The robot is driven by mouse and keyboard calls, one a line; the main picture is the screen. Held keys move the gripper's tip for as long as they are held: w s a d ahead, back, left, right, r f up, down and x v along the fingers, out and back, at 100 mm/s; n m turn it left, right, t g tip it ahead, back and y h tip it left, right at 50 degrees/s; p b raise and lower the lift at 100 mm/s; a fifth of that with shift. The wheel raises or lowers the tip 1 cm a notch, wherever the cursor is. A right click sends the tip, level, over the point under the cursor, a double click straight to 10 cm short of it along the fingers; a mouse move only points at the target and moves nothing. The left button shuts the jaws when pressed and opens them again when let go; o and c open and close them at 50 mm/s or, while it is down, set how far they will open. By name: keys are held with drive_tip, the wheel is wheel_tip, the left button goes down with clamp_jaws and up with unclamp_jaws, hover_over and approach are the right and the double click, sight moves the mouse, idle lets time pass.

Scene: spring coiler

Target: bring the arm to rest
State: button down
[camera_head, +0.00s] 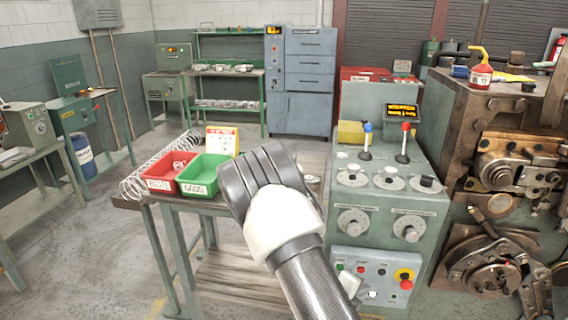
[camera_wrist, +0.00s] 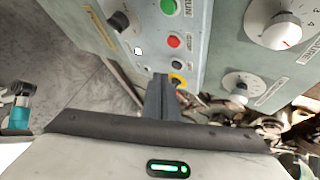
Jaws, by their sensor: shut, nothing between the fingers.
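My arm (camera_head: 290,235) reaches up from the bottom of the head view, its white and dark grey end in front of the small table and left of the control cabinet. In the wrist view my gripper (camera_wrist: 160,78) shows as two dark fingers pressed together, with nothing held. The fingertips are hard to make out in the head view. The wrist view looks at the cabinet's panel at a tilt, with a green button (camera_wrist: 167,7), a red button (camera_wrist: 173,40) and dials beyond the fingers. I cannot tell the exact gap between fingers and panel.
A red bin (camera_head: 160,183) and a green bin (camera_head: 196,188) sit on the table beside a long coiled spring (camera_head: 140,172). The control cabinet (camera_head: 345,283) has blue and red levers on top. The coiling machine (camera_head: 510,115) stands right. Open floor (camera_head: 95,235) lies left.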

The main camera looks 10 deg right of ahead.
drive_tip(key=s+d+r+m+g, duration=0.15)
drive_tip(key=s+r+m, duration=0.25)
drive_tip(key=r+m, duration=0.55)
drive_tip(key=s+d+r+m+g, duration=0.1)
drive_tip(key=s+r+m+g, duration=0.2)
drive_tip(key=r+m, duration=0.7)
drive_tip(key=s+a+r+m+t+y, duration=0.2)
drive_tip(key=s+a+r+m+y, duration=0.45)
drive_tip(key=m, duration=0.55)
drive_tip(key=s+a+r+m+t+y, duration=0.1)
drive_tip(key=s+a+r+m+y, duration=0.2)
drive_tip(key=s+a+r+m, duration=0.7)
wheel_tip(320, 180, up, 12)
drive_tip(key=w+m+p, duration=0.2)
drive_tip(key=p, duration=1.3)
drive_tip(key=shift+d, duration=0.35)
drive_tip(key=shift+w+r, duration=0.1)
